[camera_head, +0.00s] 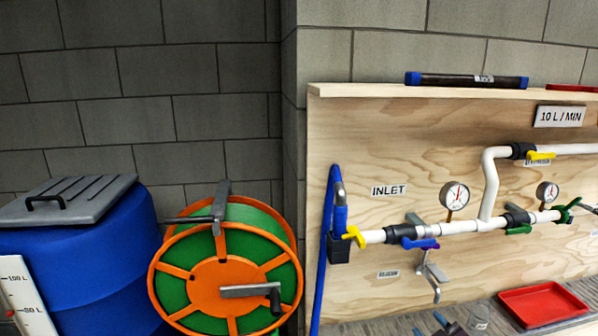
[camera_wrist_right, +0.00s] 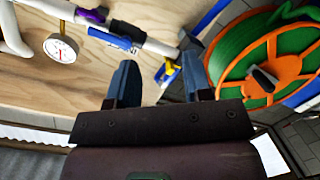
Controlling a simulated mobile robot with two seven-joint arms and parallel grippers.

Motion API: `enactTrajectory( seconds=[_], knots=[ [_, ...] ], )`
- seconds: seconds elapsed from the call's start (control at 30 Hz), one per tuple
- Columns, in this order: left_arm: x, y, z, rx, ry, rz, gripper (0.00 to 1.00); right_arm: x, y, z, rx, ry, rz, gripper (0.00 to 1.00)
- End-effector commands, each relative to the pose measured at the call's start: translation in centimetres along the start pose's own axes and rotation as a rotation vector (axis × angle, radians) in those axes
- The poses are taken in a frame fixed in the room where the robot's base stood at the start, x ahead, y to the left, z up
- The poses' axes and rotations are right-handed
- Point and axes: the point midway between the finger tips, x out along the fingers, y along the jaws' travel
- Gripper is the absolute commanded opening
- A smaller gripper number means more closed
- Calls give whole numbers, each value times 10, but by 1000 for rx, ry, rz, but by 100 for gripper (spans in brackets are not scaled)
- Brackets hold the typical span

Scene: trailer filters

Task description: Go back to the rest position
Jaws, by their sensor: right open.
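My right gripper (camera_head: 436,324) shows only as small dark and blue tips at the bottom edge of the head view, in front of the board. In the right wrist view, the right gripper (camera_wrist_right: 157,72) has its two blue fingers apart with nothing between them. The wooden board and its pipework lie beyond the fingers there. My left gripper is not in view.
A wooden board (camera_head: 350,120) carries white pipes, coloured valves and two gauges (camera_head: 454,195). A green and orange hose reel (camera_head: 225,270) and a blue barrel (camera_head: 100,250) stand at left. A red tray (camera_head: 540,304) and a clear cup (camera_head: 478,317) are at lower right.

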Motion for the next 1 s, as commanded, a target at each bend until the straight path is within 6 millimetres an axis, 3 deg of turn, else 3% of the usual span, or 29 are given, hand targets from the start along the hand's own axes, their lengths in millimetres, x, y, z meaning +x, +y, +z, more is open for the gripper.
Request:
enactTrajectory(
  seconds=[0.1,0.3,0.5,0.6,0.77,1.0],
  knots=[
    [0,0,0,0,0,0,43,-36,-36,28,191,-72,-20,46],
    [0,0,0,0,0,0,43,-100,-85,71,438,-206,-18,46],
    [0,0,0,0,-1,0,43,-161,-123,109,567,-343,7,46],
    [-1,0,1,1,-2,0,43,-183,-136,121,595,-394,10,46],
    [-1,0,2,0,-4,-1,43,-199,-145,130,605,-430,8,46],
    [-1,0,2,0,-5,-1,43,-200,-146,131,604,-433,7,46]
  ],
)
